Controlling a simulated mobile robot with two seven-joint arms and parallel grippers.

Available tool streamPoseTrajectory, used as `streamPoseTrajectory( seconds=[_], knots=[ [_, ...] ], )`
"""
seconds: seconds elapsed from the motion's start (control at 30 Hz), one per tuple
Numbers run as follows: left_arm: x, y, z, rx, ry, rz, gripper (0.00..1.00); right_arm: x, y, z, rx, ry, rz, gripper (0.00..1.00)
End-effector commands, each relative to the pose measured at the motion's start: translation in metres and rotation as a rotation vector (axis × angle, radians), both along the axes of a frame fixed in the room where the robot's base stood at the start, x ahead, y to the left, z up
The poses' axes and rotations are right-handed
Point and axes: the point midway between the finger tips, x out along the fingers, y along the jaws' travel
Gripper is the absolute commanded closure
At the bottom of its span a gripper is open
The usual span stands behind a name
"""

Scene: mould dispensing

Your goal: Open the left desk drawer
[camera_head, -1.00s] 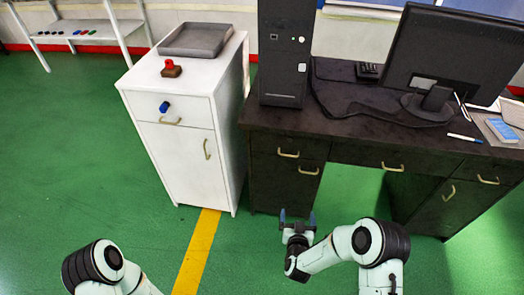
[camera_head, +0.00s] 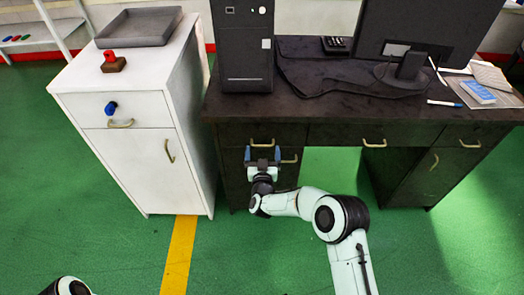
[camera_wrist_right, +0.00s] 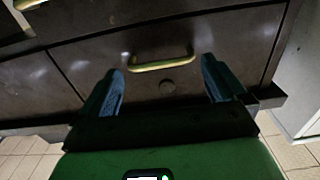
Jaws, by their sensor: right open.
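The left desk drawer (camera_head: 292,132) is in the dark desk, under the computer tower, and looks shut. Its brass handle (camera_head: 263,143) shows just above my right gripper. My right gripper (camera_head: 262,155) is open and empty, its two blue fingers pointing at the drawer front. In the right wrist view the handle (camera_wrist_right: 160,61) lies between and a little beyond the open fingertips (camera_wrist_right: 163,68), and I see no contact. My left gripper is out of view; only a piece of my left arm shows at the bottom left.
A white cabinet (camera_head: 140,150) with a grey tray (camera_head: 139,27) on top stands left of the desk (camera_head: 420,117). A brass handle (camera_head: 290,158) sits just below right of my right gripper. The green floor (camera_head: 80,200) in front is clear.

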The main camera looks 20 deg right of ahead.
Motion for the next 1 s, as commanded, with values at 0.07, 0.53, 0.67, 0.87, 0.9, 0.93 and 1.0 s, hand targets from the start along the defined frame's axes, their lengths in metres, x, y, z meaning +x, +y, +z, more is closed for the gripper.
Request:
streamPoseTrajectory(
  seconds=[0.07,0.53,0.67,0.87,0.9,0.93,1.0],
  knots=[
    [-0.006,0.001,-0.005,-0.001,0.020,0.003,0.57,0.009,-0.003,-0.001,0.000,0.000,-0.001,0.02],
    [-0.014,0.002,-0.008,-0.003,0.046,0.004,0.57,0.020,-0.005,0.000,0.000,0.001,0.001,0.05],
    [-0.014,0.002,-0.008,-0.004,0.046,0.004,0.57,0.020,-0.005,0.000,0.000,0.001,0.001,0.48],
    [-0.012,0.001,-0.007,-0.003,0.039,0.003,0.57,0.018,-0.005,0.000,0.001,0.002,0.001,0.62],
    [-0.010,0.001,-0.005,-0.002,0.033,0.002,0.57,0.016,-0.004,0.000,0.000,0.002,0.001,0.62],
    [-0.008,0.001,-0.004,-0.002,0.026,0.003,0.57,0.015,-0.004,0.001,0.000,0.002,0.001,0.62],
    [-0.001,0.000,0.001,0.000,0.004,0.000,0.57,0.009,-0.002,0.001,-0.001,0.004,0.002,0.62]
  ],
)
